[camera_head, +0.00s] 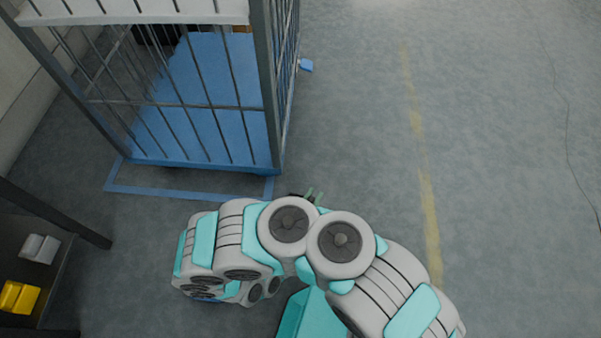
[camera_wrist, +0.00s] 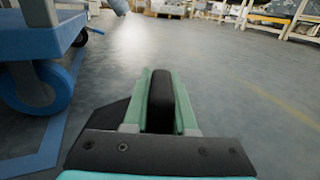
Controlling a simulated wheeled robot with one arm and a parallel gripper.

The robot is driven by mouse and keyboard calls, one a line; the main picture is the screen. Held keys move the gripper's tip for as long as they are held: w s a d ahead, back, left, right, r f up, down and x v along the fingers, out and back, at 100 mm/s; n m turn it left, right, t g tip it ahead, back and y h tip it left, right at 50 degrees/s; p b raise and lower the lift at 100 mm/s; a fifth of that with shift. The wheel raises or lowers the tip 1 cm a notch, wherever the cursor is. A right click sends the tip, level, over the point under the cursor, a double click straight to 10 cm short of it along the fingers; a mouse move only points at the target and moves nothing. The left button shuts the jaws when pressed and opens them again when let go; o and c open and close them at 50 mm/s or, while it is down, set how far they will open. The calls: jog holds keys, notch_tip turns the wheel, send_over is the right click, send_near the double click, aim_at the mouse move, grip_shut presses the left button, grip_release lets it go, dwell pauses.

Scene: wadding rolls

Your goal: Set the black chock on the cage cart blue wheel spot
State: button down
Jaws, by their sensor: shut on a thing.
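My gripper (camera_wrist: 161,82) has green fingers and is shut on the black chock (camera_wrist: 160,108), which shows as a dark upright block between them. A dark wedge sticks out left of the fingers; I cannot tell whether it is part of the chock. The cage cart's blue wheel (camera_wrist: 40,90) is to the left of my gripper, apart from the chock. In the head view, my gripper (camera_head: 314,196) is low, just right of the cage cart's (camera_head: 200,130) near right corner. My arm partly hides it there.
Blue tape (camera_head: 190,195) marks the floor around the cart's near side. A small blue item (camera_head: 306,65) shows at the cart's right side. A dark shelf with yellow bins (camera_head: 18,297) is at lower left. Floor to the right is clear, with a worn yellow line (camera_head: 428,215).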

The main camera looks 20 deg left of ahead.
aim_at(293, 194)
jog(key=shift+w+a+f+b, duration=0.6)
jog(key=shift+w+a+f, duration=0.25)
jog(key=shift+w, duration=1.65)
jog(key=shift+w+a+f+b, duration=0.6)
jog(key=shift+w+a+f, duration=0.25)
jog(key=shift+w, duration=1.65)
jog(key=shift+w+a+f+b, duration=0.6)
jog(key=shift+w+a+f, duration=0.2)
jog(key=shift+w, duration=1.7)
jog(key=shift+f, duration=0.15)
jog(key=c, duration=0.7)
grip_release()
jog(key=shift+d, duration=0.1)
jog(key=s, duration=0.4)
jog(key=s+a+p, duration=0.1)
jog(key=s, duration=0.3)
jog(key=s+a+p, duration=0.1)
jog(key=s, duration=0.3)
